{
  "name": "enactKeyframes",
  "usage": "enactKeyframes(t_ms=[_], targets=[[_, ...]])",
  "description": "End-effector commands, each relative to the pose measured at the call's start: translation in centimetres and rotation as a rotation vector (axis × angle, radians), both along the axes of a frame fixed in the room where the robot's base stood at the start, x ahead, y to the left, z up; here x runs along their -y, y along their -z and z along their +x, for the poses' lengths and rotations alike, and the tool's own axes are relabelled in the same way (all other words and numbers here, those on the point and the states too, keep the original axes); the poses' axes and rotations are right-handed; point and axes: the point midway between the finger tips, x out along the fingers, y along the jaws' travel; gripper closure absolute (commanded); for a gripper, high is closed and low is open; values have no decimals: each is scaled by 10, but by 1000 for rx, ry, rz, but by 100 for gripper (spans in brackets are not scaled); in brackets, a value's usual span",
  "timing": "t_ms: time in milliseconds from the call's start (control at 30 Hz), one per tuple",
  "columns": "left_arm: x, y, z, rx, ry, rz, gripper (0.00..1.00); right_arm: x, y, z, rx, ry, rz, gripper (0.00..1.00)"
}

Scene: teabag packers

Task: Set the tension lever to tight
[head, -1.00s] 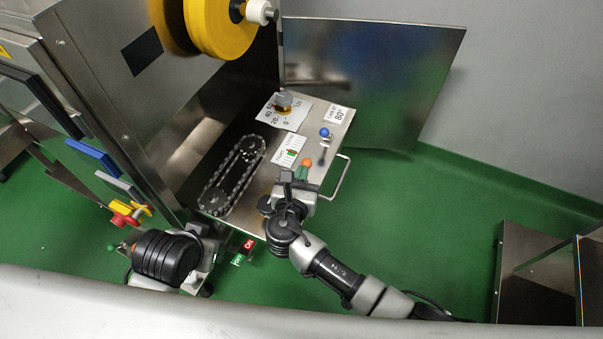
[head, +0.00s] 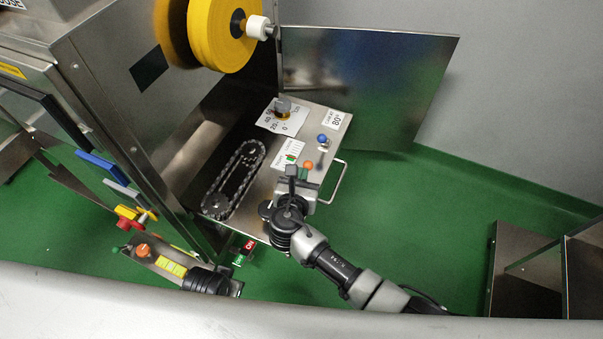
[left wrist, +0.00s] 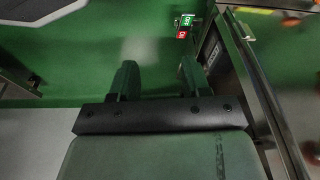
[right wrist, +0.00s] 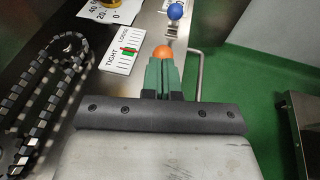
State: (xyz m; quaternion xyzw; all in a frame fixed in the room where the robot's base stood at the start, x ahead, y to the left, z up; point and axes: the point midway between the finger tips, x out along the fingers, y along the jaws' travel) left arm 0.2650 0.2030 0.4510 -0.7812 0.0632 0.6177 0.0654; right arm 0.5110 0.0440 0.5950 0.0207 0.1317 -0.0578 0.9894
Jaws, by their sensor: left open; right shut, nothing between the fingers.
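The tension scale (right wrist: 125,50) is a white plate marked TIGHT at its near end and LOOSE at its far end, with a small red and green mark; it also shows in the head view (head: 289,151). An orange ball knob (right wrist: 163,52) stands right of the scale, also in the head view (head: 308,164). Its stem is hidden. My right gripper (right wrist: 162,68) is shut and empty, its fingertips right at the near side of the orange knob; I cannot tell whether they touch. My left gripper (left wrist: 158,75) is open and empty over the green floor.
A blue ball knob (head: 322,138) stands behind the orange one. A dial (head: 283,112) is at the panel's back, a chain (head: 235,180) to the left. A bent handle (head: 339,182) sticks out at the right. An ON/OFF switch (head: 246,249) is below the panel.

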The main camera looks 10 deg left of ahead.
Motion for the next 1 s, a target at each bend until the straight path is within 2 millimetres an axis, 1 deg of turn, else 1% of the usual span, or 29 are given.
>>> enactKeyframes(t_ms=[133, 400, 533, 667, 800, 900, 1000], targets=[[0, 4, -1, 0, 0, -1, 53, 0, 0, 0, -4, 0, 1, 100], [0, 4, -1, 0, 0, 0, 53, 0, 0, 0, -4, 0, 1, 100], [0, 6, -2, -3, 1, 0, 53, -1, -2, -6, -5, -1, 2, 100], [-1, 22, -7, -15, 2, 1, 53, -2, -7, -24, -7, -2, 2, 100], [-2, 44, -17, -30, 5, 3, 53, -6, -15, -52, -8, 0, 4, 100], [-3, 57, -24, -36, 6, 3, 53, -8, -20, -71, -8, -2, 3, 100], [-4, 66, -30, -42, 8, 5, 53, -10, -24, -86, -6, -1, 2, 100]])
